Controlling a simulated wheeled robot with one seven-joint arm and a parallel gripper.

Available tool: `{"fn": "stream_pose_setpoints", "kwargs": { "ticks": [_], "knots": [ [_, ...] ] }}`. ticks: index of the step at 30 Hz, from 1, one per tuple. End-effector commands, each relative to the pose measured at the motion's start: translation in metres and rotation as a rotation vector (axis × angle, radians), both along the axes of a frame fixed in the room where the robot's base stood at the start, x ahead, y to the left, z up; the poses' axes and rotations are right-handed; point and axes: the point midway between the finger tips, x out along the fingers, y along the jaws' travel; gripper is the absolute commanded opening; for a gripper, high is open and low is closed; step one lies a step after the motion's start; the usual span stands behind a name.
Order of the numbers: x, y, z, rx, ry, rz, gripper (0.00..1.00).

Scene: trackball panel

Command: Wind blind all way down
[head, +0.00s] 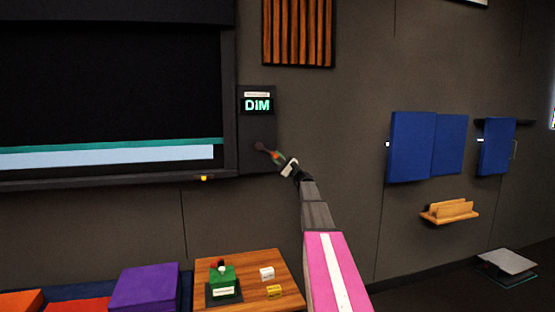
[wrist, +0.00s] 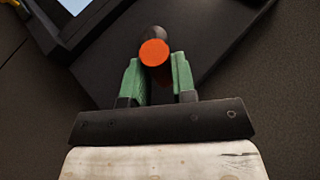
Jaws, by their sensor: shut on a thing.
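The dark blind (head: 110,85) hangs in the framed window at the left of the head view. Its teal bottom bar (head: 110,145) lies low in the frame, with a pale blue strip of pane (head: 110,158) showing below it. To its right is a dark wall panel (head: 250,128) with a crank (head: 260,147). My gripper (head: 275,156) is at this crank. The knob's far end is hidden.
Below are a wooden table (head: 245,264) with a green-topped device (head: 223,278) and small blocks, and a purple box (head: 145,288). Blue wall pads (head: 411,147) and a wooden shelf (head: 450,212) are further right.

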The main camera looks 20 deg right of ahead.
Motion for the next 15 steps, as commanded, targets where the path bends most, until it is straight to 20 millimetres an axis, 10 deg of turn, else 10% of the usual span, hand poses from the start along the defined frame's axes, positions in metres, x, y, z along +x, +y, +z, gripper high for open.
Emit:
{"fn": "stream_pose_setpoints", "kwargs": {
  "ticks": [3, 4, 6, 15],
  "knots": [
    [0.0001, 0.001, 0.0005, -0.001, -0.001, 0.002, 0.0],
    [0.0001, 0.001, 0.0005, -0.001, -0.001, 0.002, 0.32],
    [0.0001, 0.001, 0.0005, -0.001, -0.001, 0.002, 0.51],
    [-0.0004, -0.0004, -0.0005, -0.001, 0.0, 0.001, 0.51]
  ]
}}
